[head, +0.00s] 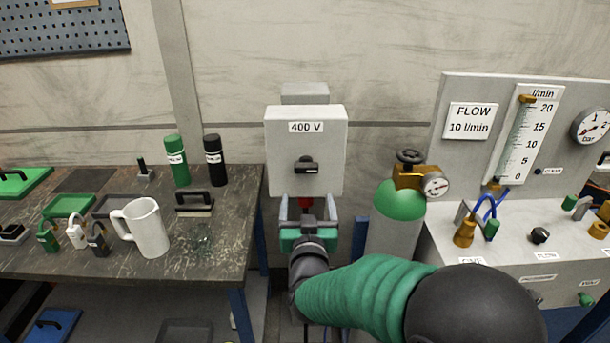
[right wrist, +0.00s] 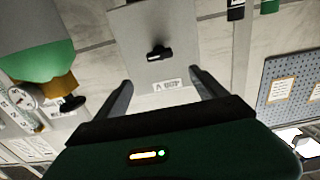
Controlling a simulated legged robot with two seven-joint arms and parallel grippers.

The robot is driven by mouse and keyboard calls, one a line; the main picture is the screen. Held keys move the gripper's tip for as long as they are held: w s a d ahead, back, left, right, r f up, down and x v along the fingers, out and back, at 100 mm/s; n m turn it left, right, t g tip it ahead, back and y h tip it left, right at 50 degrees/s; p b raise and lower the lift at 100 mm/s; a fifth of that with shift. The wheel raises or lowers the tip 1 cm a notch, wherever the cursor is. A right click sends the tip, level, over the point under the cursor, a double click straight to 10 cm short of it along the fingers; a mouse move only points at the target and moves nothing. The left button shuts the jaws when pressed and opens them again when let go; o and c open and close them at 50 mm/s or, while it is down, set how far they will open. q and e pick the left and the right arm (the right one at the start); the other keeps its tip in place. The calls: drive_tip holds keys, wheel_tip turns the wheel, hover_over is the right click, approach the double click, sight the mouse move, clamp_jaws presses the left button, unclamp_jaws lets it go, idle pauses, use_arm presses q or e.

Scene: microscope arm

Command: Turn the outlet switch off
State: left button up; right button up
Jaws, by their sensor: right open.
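The outlet is a grey box (head: 332,143) on the wall labelled "400 V", with a black switch knob (head: 306,167) on its front. The knob lies roughly horizontal. Something red shows under the box, partly hidden by my right gripper. My right gripper (head: 308,207) is open just below and in front of the box, apart from the knob. In the right wrist view, the box (right wrist: 188,68) and its knob (right wrist: 160,53) appear upside down beyond the two spread fingers (right wrist: 160,92), with nothing between them. My left gripper is not in view.
A workbench (head: 230,235) at the left holds a white jug (head: 147,228), padlocks, and green and black bottles. A green-topped gas cylinder (head: 399,215) stands close to the right of my gripper. A flow panel (head: 470,123) is further right.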

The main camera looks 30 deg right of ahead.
sight(306, 171)
drive_tip(key=x, duration=1.4)
drive_tip(key=shift+f, duration=0.35)
drive_tip(key=shift+w, duration=0.3)
drive_tip(key=c, duration=1.4)
drive_tip(key=shift+o, duration=0.2)
